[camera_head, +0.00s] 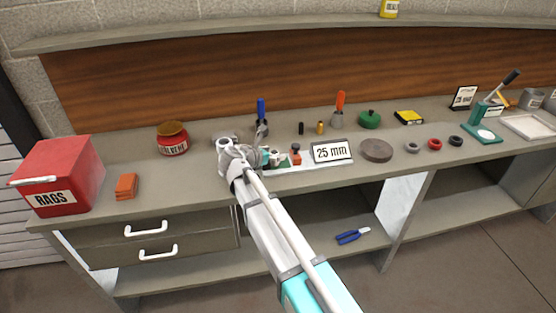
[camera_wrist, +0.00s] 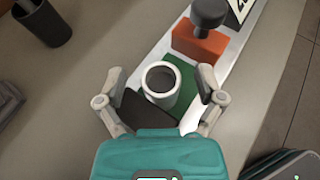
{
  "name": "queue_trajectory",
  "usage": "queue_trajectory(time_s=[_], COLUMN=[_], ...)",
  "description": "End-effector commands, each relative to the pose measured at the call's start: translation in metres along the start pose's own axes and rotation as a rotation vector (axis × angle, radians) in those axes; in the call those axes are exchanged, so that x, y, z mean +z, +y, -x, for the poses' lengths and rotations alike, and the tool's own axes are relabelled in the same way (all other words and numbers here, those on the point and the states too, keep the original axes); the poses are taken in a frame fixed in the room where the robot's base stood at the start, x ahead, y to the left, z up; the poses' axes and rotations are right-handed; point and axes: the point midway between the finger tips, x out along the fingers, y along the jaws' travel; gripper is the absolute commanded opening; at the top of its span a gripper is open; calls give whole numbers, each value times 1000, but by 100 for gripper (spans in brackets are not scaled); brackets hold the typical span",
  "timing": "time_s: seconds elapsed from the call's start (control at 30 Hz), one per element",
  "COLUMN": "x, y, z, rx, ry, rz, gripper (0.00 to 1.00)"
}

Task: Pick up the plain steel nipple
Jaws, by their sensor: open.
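A pale, hollow cylinder, which looks like the plain steel nipple (camera_wrist: 161,84), stands upright on a green patch of a light strip in the wrist view. In the head view it seems to be the small pale piece (camera_head: 275,153) beside my gripper. My gripper (camera_wrist: 160,92) is open, with one finger on each side of the cylinder. Gaps show between the fingers and its wall, so it is not gripped. The bottom of the cylinder is partly hidden by its own wall and the gripper.
An orange block with a dark knob (camera_wrist: 200,38) stands close behind the cylinder on the strip. A "25 mm" sign (camera_head: 332,151) is right of it. A dark cylinder (camera_wrist: 44,22) stands at the upper left.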

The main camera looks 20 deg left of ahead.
Motion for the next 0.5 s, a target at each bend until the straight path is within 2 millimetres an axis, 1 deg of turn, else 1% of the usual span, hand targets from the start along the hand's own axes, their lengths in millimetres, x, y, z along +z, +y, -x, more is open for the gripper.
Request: queue_trajectory(time_s=[0.37,0.47,0.5], x=[0,0,0], y=[0,0,0], z=[0,0,0], rx=[0,0,0], ry=[0,0,0], rz=[0,0,0], gripper=[87,70,63])
